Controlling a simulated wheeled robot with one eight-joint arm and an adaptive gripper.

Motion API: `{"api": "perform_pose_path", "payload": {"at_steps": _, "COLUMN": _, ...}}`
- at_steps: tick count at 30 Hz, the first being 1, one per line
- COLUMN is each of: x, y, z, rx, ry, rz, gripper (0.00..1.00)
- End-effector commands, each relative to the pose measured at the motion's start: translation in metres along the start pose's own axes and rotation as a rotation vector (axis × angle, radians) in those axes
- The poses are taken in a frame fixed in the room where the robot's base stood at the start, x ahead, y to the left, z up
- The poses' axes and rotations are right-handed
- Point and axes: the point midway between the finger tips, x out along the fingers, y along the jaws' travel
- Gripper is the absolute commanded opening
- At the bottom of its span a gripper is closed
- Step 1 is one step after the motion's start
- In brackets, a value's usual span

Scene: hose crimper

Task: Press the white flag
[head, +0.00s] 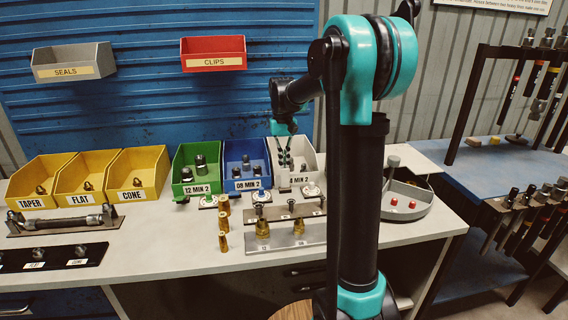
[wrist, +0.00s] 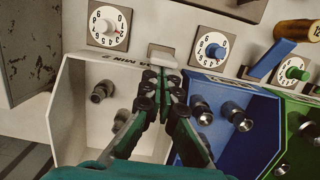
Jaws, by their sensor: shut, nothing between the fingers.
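The white flag (wrist: 163,57) is a small pale block at the front edge of the white bin (wrist: 88,75), seen in the wrist view between the white-knob and blue-knob dials. My gripper (wrist: 156,78) is shut and empty, its fingertips just short of the flag in the picture. The fingers cover part of the bin's label. Whether the tips touch the flag cannot be told. In the head view my gripper (head: 285,163) points down over the white bin (head: 310,162); the flag is too small to make out surely there.
A white-knob dial (wrist: 108,25) and a blue-knob dial (wrist: 212,48) flank the flag. The blue bin (wrist: 245,105) adjoins the white bin. A blue flag (wrist: 270,60) slants up nearby. Brass fittings (head: 263,229) stand in front on the bench; a grey tray (head: 408,203) is at right.

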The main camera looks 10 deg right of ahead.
Motion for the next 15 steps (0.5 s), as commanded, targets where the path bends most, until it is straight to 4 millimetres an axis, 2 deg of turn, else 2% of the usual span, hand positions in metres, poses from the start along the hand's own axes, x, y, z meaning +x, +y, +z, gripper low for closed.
{"api": "perform_pose_path", "payload": {"at_steps": 15, "x": -0.0002, "y": 0.0, "z": 0.0049, "rx": 0.0, "ry": 0.111, "rz": 0.0, "gripper": 0.0}}
